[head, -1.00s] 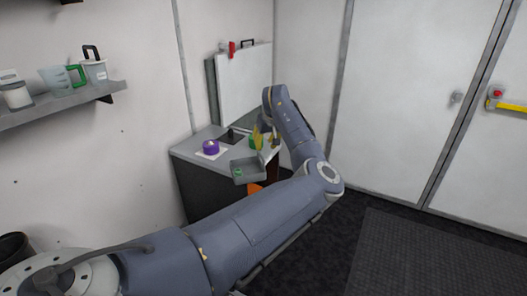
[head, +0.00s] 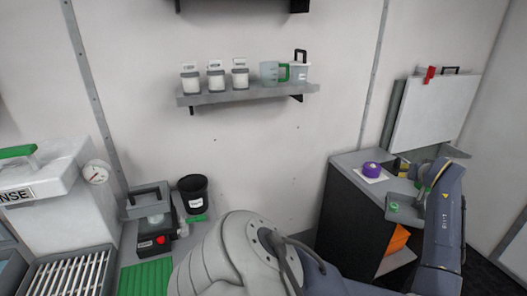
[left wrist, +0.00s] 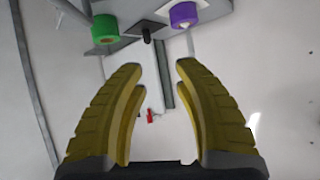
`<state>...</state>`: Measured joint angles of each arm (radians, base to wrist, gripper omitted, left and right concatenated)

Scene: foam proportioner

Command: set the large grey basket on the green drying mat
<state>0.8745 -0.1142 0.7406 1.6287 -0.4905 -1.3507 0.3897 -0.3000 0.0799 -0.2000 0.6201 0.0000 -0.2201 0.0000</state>
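The green drying mat (head: 147,278) lies at the lower left of the head view, its near part cut off by the frame. I cannot make out the large grey basket for certain. A grey box-like holder (head: 147,190) stands behind the mat, but I cannot tell whether it is a basket. My left gripper (head: 420,172) is over the cabinet at the right, far from the mat. In the left wrist view its yellow fingers (left wrist: 160,92) are apart with nothing between them. My right gripper is not in view.
A black bucket (head: 193,194) stands near the mat, and a slatted rack (head: 65,278) lies left of it. A wall shelf (head: 245,94) holds jars and jugs.

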